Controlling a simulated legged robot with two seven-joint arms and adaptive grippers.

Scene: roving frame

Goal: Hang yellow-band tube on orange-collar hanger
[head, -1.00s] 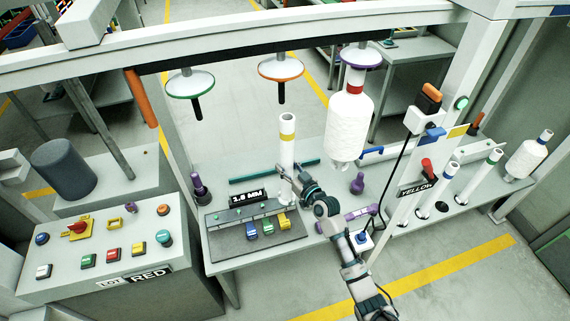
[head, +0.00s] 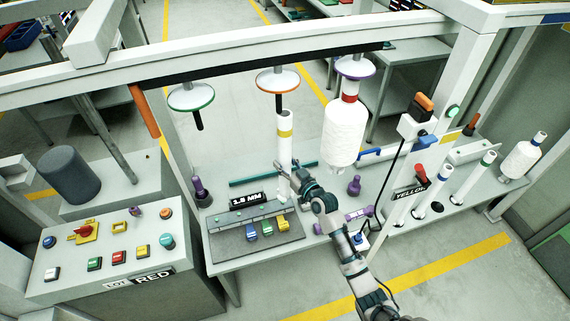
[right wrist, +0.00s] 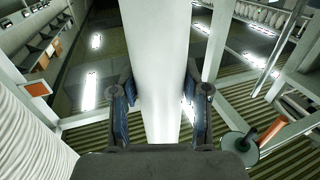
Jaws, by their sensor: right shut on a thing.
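The white yellow-band tube (head: 285,155) stands upright in the head view, its yellow band near the top. My right gripper (head: 286,176) is shut on its lower part. In the right wrist view the tube (right wrist: 157,60) runs up between the fingers. The orange-collar hanger (head: 278,82) hangs from the overhead rail, its dark peg pointing down. The tube's top is at or just under this peg; I cannot tell whether the peg is inside the tube. My left gripper is not in view.
A green-collar hanger (head: 191,97) is empty at left. A purple-collar hanger (head: 355,67) holds a white wound bobbin (head: 345,133) right of the tube. A button console (head: 110,240) stands at left. More tubes (head: 443,189) stand at right.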

